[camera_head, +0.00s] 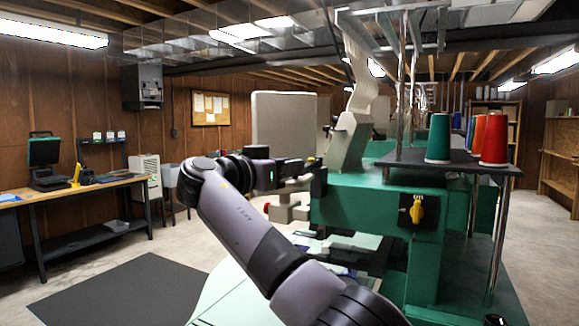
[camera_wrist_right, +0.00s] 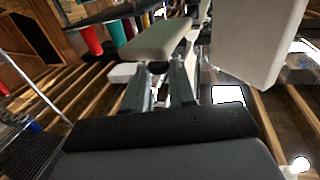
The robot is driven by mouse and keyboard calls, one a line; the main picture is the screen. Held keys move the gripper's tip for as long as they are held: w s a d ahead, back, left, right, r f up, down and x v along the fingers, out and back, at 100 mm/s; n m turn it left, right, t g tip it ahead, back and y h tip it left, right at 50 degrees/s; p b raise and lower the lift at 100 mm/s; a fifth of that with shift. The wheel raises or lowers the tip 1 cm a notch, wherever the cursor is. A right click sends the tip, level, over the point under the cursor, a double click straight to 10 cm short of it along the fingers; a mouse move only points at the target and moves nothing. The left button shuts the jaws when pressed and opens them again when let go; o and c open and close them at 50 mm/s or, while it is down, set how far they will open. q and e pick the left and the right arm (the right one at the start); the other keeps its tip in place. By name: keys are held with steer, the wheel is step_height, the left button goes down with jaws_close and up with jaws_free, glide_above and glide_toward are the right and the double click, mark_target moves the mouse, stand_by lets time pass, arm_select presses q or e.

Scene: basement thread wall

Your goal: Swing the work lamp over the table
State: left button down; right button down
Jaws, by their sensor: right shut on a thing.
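My right gripper (camera_head: 312,168) reaches in from the lower right and stands in front of the green machine's left end. In the right wrist view its two fingers (camera_wrist_right: 165,88) meet at a pale beige block (camera_wrist_right: 158,40), and it is shut on it. I cannot tell for sure whether this block is part of the work lamp. A pale jointed arm (camera_head: 355,110) rises behind the gripper towards the ceiling. The pale green table (camera_head: 238,297) lies below, partly hidden by my right arm. My left gripper is not in view.
The green machine (camera_head: 355,205) carries a dark rack (camera_head: 430,160) with a teal cone (camera_head: 438,138) and a red cone (camera_head: 494,140). A large beige panel (camera_head: 284,125) stands behind the gripper. A wooden bench (camera_head: 88,190) is far left. The floor between is open.

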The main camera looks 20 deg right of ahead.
stand_by(0.4)
steer(key=c, duration=1)
jaws_free()
steer(key=shift+w, duration=0.1)
steer(key=v, duration=0.7)
